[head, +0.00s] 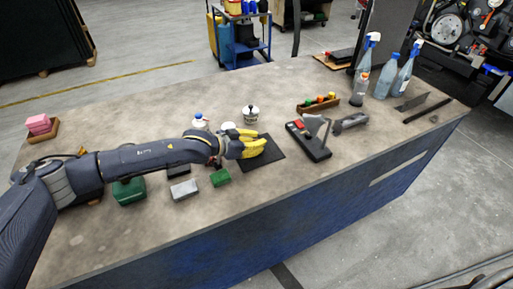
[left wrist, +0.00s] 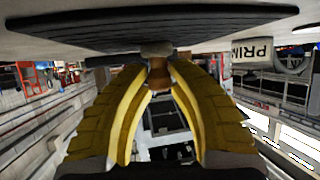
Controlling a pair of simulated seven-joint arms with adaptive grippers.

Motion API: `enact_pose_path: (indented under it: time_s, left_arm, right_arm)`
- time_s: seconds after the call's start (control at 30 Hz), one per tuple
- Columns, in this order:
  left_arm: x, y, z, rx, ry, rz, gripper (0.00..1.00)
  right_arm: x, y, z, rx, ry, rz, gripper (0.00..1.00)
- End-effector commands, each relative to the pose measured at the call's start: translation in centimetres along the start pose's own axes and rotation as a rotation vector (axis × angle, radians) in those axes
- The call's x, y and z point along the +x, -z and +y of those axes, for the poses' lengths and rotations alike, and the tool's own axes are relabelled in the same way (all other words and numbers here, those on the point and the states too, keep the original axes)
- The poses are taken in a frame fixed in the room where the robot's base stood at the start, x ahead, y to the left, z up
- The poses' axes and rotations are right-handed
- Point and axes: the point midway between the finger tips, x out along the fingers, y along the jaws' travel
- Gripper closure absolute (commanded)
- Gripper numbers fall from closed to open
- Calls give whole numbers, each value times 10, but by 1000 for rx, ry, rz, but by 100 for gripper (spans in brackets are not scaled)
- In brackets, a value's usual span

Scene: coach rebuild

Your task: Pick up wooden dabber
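The wooden dabber (left wrist: 158,74) is a small brown wooden piece with a pale grey end, seen in the left wrist view at the edge of the black mat (left wrist: 80,32). My left gripper (left wrist: 158,64) has its yellow fingertips drawn in on both sides of the dabber and seems to touch it. In the head view my left gripper (head: 262,139) is low over the left part of the black mat (head: 267,156); the dabber is hidden behind the fingers there. I cannot tell whether the dabber is clear of the mat. My right gripper is not in view.
A green block (head: 220,177) and grey block (head: 184,189) lie in front. Bottles (head: 385,82) stand at far right.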

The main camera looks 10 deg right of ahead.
Motion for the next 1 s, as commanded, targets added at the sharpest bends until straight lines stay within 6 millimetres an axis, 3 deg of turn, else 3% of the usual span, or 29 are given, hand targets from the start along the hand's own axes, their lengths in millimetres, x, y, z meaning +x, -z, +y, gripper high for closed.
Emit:
enact_pose_path:
  time_s: [0.13,0.63,0.83,1.0]
  left_arm:
    - [0,0,0,0,0,0,100]
    - [-2,5,0,1,0,1,100]
    - [-10,22,-1,1,1,2,100]
    - [-24,51,-1,4,1,3,100]
  right_arm:
    - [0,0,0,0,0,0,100]
    - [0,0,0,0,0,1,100]
    - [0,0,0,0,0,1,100]
    - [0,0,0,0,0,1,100]
